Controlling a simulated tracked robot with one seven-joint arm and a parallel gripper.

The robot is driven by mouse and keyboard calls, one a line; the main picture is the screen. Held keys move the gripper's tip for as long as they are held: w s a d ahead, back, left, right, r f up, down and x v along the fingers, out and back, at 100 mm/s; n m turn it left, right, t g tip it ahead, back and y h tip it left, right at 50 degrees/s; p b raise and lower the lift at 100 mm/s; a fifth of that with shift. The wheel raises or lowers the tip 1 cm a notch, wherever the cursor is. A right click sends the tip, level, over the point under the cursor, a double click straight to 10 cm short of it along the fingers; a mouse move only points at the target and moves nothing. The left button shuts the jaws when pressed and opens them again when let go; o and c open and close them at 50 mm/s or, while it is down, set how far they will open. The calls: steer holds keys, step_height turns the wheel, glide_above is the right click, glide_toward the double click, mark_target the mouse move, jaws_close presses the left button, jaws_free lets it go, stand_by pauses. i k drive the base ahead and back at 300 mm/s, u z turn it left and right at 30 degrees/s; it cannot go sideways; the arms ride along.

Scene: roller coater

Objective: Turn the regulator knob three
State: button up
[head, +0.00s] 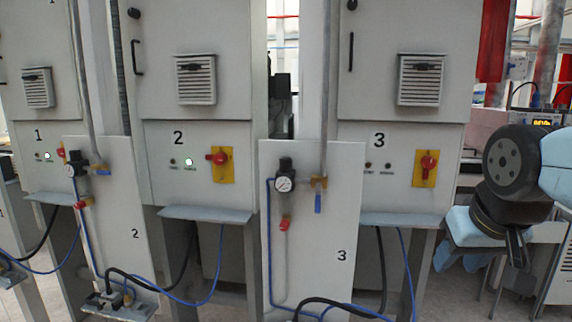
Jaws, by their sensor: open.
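The regulator on panel three has a dark knob (285,164) on top, above a round white gauge (284,184). It is mounted on the upper part of the grey panel (341,215) marked 3, near the middle of the head view, and nothing covers it. My gripper (517,255) hangs at the right side, below the black and light blue arm links. It is small and dark there, open, with nothing seen in it. It is well to the right of the regulator and apart from it.
A blue lever valve (318,202) and a red-handled valve (283,224) are close to the regulator. Cabinet 3 carries a red switch on a yellow plate (426,168) and a grey shelf (402,219). A similar regulator (74,170) is on panel 2. Hoses run low in front.

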mark_target(285, 163)
steer(key=k, duration=0.9)
steer(key=u, duration=0.35)
steer(key=i, duration=0.55)
steer(key=u, duration=0.55)
steer(key=i, duration=1.15)
steer(key=z, duration=0.45)
